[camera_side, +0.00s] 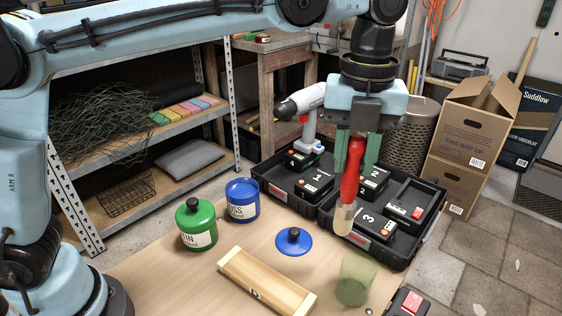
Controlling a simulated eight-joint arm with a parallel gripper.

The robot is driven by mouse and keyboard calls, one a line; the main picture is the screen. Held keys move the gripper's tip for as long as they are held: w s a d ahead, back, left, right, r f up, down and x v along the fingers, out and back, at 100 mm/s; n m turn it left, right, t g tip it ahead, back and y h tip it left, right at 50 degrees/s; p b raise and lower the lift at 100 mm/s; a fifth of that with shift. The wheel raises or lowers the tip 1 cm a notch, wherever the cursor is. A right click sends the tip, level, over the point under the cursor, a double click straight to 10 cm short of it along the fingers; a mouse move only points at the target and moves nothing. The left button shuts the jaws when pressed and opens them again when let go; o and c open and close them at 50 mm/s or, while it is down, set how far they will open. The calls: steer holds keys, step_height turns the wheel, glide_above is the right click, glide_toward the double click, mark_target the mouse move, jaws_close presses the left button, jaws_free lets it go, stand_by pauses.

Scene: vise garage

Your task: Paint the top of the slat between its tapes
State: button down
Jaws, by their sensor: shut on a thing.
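My gripper (356,152) is shut on a red-handled brush (351,178). The brush hangs bristles down, slightly tilted, in front of the black case. Its pale bristle end (343,217) is above and to the right of the slat. The slat (262,283) is pale wood and lies at an angle on the table front; a small dark mark shows on its near side. I cannot make out its tapes clearly. A blue tin (242,203) stands behind the slat, its blue lid (294,243) lying on the table. A green tin (196,226) stands to its left with its lid on.
A translucent green cup (356,283) stands right of the slat. An open black case (289,198) with numbered black blocks and a white-and-black power tool (309,105) spans the back right. A black-and-red item (408,303) sits at the lower right. Bare table (160,280) lies left of the slat.

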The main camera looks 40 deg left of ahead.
steer(key=a+r+n, duration=0.2)
steer(key=a+n, duration=0.6)
steer(key=a, duration=1.7)
step_height(320, 180, down, 6)
steer(key=shift+s+m, duration=0.3)
steer(key=shift+s, duration=0.05)
steer(key=shift+d+f, duration=0.1)
steer(key=shift+f, duration=0.55)
stand_by(0.5)
step_height(320, 180, up, 7)
stand_by(0.9)
stand_by(0.5)
